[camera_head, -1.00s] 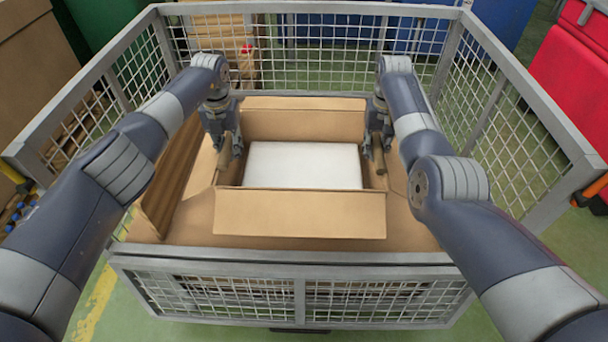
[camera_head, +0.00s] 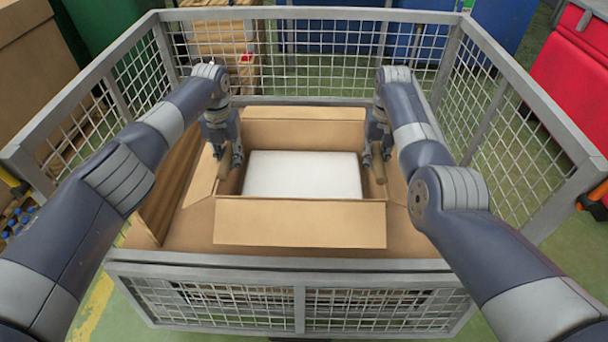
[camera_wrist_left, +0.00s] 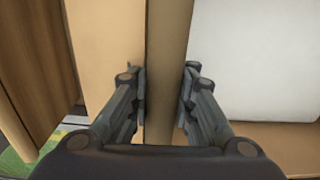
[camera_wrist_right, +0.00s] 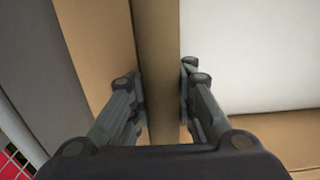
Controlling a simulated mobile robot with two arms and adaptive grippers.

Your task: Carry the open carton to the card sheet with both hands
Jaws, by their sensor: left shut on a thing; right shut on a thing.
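An open brown carton (camera_head: 300,222) with a white block (camera_head: 303,175) inside is in the mesh cage, its flaps folded outward. A flat brown surface, apparently the card sheet (camera_head: 412,238), lies around and below it. I cannot tell whether the carton rests on it or hangs just above. My left gripper (camera_head: 230,165) is shut on the carton's left wall, which runs between its fingers in the left wrist view (camera_wrist_left: 165,85). My right gripper (camera_head: 377,165) is shut on the right wall, also seen in the right wrist view (camera_wrist_right: 158,80).
The grey mesh cage (camera_head: 315,14) surrounds the carton on all sides, with a lower front panel. A brown board (camera_head: 165,200) stands at the left inside the cage. Red bins (camera_head: 572,85) stand outside right, and a large brown box (camera_head: 35,60) outside left.

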